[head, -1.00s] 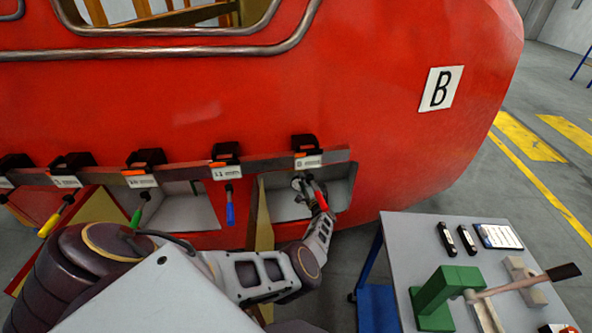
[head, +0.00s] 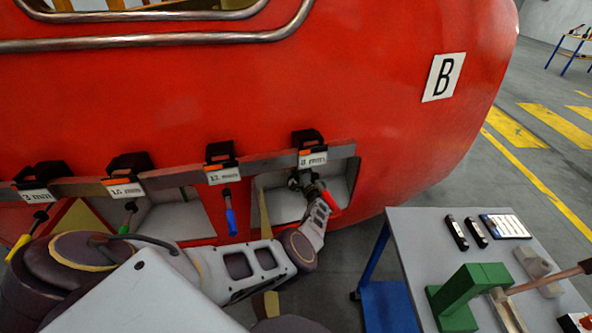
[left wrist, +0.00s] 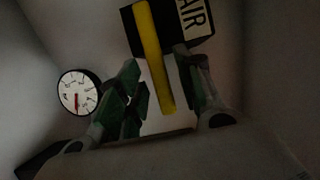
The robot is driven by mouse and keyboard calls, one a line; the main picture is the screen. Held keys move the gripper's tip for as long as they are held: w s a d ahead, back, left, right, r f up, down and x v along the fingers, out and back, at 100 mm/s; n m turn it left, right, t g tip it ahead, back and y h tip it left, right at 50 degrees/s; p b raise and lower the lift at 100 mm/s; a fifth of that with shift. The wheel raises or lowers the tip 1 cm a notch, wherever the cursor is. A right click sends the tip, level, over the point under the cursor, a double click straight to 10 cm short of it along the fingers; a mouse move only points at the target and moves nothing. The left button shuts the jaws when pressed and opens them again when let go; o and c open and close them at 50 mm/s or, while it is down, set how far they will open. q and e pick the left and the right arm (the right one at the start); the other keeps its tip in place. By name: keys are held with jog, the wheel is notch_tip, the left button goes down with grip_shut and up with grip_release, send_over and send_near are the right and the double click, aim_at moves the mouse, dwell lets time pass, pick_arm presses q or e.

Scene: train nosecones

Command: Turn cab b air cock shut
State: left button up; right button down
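The yellow air cock handle (left wrist: 152,55) shows in the left wrist view, slanting down from a dark block with a white AIR label (left wrist: 195,15). My left gripper (left wrist: 160,92) is open, with a green-padded finger on each side of the handle's lower end. Gaps show between the handle and both fingers. In the head view my left arm reaches into the right-hand recess (head: 282,205) of the red cab, left of and below its B plate (head: 443,77). There my left gripper (head: 302,181) partly hides the recess, and I cannot make out the handle. My right gripper is not in view.
A round gauge (left wrist: 80,92) is left of the fingers. Above the recess runs a metal rail (head: 275,162) with labelled clamps and hanging coloured tools; a red handle (head: 330,200) hangs close to my wrist. A grey table (head: 420,240) with a green vise (head: 465,295) stands at right.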

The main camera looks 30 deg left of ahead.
pick_arm(q)
jog(key=shift+d+r, duration=0.1)
grip_shut()
dwell(0.5)
